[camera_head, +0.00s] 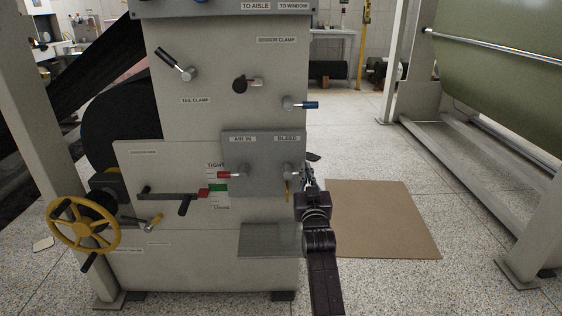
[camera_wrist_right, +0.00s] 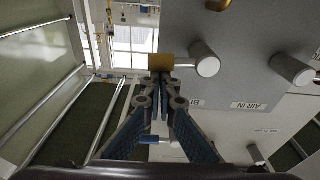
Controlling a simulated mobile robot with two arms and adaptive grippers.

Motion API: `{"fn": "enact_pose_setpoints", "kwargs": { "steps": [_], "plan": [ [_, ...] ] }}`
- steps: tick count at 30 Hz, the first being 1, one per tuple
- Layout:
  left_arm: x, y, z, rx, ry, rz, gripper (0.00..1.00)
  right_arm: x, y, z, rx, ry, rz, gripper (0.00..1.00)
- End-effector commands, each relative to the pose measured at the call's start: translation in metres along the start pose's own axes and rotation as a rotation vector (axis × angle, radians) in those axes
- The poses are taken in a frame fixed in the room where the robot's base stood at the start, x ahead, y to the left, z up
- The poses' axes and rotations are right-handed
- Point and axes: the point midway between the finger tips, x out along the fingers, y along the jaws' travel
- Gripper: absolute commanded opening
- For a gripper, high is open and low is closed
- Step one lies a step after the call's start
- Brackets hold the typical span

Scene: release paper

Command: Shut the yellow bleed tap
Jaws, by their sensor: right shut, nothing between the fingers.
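The bleed tap has a pale round hub (camera_head: 288,174) on the grey panel under the BLEED label. In the right wrist view, where the labels appear upside down, the hub (camera_wrist_right: 207,66) has a yellow handle (camera_wrist_right: 160,62) reaching to its left. In the head view my right gripper hides that side of the tap. My right gripper (camera_head: 305,176) is shut and empty at the right of the hub. In the wrist view its closed fingertips (camera_wrist_right: 160,76) are at the yellow handle; I cannot tell whether they touch it. My left gripper is not in view.
The air-in tap (camera_head: 227,175) with its red handle is left of the bleed tap. A blue-handled lever (camera_head: 308,105) sticks out above. A yellow handwheel (camera_head: 84,224) is far left. A brown mat (camera_head: 382,220) covers floor at right.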

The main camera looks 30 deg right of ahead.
Motion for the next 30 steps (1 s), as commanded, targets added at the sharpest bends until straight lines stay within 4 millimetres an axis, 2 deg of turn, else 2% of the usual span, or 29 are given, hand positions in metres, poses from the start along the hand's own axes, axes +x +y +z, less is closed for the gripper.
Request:
{"fn": "enact_pose_setpoints", "kwargs": {
  "steps": [9,23,28,30],
  "plan": [
    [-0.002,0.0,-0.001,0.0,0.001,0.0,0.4,-0.001,0.001,0.006,0.081,-0.005,0.011,0.0],
    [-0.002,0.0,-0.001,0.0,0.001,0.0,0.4,-0.001,0.001,0.008,0.088,-0.007,0.011,0.0],
    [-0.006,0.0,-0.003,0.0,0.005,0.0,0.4,0.001,0.001,0.003,0.088,-0.006,0.011,0.0],
    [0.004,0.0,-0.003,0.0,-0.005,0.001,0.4,0.003,0.002,-0.003,0.088,-0.005,0.011,0.0]
  ]
}}
